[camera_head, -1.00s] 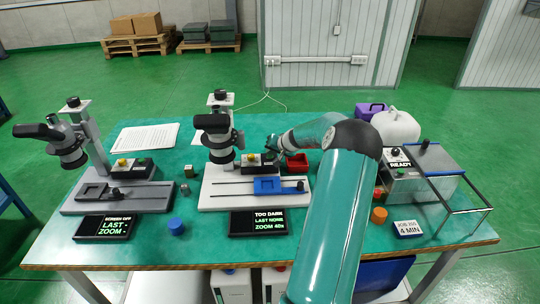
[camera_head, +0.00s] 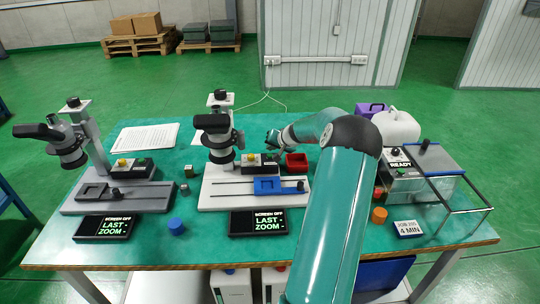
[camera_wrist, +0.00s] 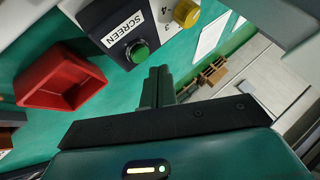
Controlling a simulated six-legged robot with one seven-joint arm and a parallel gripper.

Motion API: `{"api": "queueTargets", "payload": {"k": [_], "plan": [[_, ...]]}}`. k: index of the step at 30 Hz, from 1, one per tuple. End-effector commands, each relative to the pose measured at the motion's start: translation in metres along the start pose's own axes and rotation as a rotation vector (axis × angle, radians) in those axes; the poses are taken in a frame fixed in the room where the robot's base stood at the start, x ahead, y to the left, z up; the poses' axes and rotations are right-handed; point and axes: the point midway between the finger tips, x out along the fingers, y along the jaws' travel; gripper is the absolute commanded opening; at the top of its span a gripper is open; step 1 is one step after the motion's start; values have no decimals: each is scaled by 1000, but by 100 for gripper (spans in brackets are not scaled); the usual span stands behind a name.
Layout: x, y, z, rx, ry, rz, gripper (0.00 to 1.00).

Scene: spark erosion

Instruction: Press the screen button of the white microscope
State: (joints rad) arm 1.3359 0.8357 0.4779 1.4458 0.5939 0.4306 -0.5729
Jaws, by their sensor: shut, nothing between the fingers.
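The white microscope (camera_head: 222,150) stands mid-table on a pale base, with a dark control box (camera_head: 258,165) on it. Its display (camera_head: 257,223) reads "SCREEN OFF", "LAST -", "ZOOM -". In the wrist view the box's green button (camera_wrist: 138,51) sits beside a label "SCREEN", with a yellow knob (camera_wrist: 186,13) further along. My gripper (camera_wrist: 158,72) is shut and empty; its fingertips are just beside the green button in the picture and look apart from it. In the head view my gripper (camera_head: 272,153) is at the right end of the box, small and partly hidden by my arm.
A red tray (camera_head: 296,163) lies right of the box; it also shows in the wrist view (camera_wrist: 60,80). A grey microscope (camera_head: 85,150) with its own display stands left. A machine marked "READY" (camera_head: 420,175), a white jug (camera_head: 397,126) and an orange cylinder (camera_head: 379,215) are right.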

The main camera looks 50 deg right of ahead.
Motion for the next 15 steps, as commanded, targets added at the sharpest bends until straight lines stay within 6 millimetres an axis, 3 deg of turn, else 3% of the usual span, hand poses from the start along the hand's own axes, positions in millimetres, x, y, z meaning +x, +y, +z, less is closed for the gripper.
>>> {"api": "queueTargets", "payload": {"k": [15], "plan": [[-33, -25, -24, -1, 1, 0, 0]]}}
